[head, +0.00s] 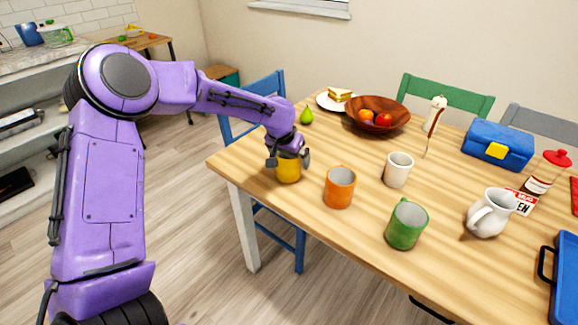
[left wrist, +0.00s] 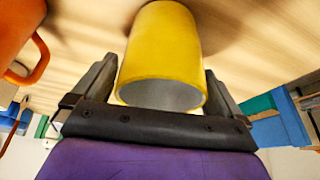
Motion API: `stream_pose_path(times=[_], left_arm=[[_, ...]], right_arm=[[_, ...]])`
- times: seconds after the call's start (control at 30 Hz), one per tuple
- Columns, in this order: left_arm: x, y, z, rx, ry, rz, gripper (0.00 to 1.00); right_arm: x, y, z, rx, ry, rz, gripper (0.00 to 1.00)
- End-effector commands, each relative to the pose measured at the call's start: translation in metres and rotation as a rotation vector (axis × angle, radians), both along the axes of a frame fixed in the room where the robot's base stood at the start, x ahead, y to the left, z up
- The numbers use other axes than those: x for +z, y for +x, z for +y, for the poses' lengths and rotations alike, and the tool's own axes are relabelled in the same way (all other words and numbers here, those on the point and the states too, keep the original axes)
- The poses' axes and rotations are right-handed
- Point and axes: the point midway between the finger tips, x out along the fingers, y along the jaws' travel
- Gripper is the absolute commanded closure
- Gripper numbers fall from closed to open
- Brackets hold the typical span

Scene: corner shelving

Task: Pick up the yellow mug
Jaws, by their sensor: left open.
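The yellow mug (head: 289,170) stands on the wooden table near its left corner, just beneath my left gripper (head: 289,159). In the left wrist view, the yellow mug (left wrist: 163,45) sits between the two spread fingers of my left gripper (left wrist: 160,85), its open grey rim facing the palm. The fingers are open on either side of the mug; I cannot tell whether either one touches it. The mug's handle does not show in either view. My right gripper is not in view.
An orange mug (head: 339,187) stands just right of the yellow mug, with a white mug (head: 398,170) and a green mug (head: 407,225) farther right. A green pear (head: 306,116), a wooden bowl (head: 377,128) and a plate (head: 325,102) lie behind. A blue chair (head: 257,102) borders the table.

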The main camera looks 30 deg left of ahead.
Motion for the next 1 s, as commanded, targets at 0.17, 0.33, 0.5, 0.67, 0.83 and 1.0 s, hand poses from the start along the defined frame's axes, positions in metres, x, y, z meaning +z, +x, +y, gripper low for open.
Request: stream_pose_path(times=[0.17, 0.33, 0.5, 0.67, 0.83, 1.0], left_arm=[[-0.011, 0.004, 0.001, 0.001, 0.0, -0.001, 0.0], [-0.011, 0.004, 0.001, 0.001, 0.0, -0.001, 0.1], [-0.011, 0.004, 0.001, 0.001, 0.0, -0.001, 0.56], [-0.01, 0.004, 0.001, 0.001, 0.0, -0.002, 0.56], [-0.003, 0.005, 0.001, 0.002, 0.0, -0.004, 0.56], [0.026, 0.006, 0.001, 0.001, -0.001, -0.007, 0.56]], right_arm=[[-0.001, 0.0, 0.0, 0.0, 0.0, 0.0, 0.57], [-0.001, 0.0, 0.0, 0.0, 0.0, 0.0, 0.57], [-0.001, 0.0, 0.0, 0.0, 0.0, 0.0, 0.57], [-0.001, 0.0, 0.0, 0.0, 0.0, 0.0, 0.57], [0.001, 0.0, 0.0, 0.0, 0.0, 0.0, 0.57], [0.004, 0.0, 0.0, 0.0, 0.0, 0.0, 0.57]])
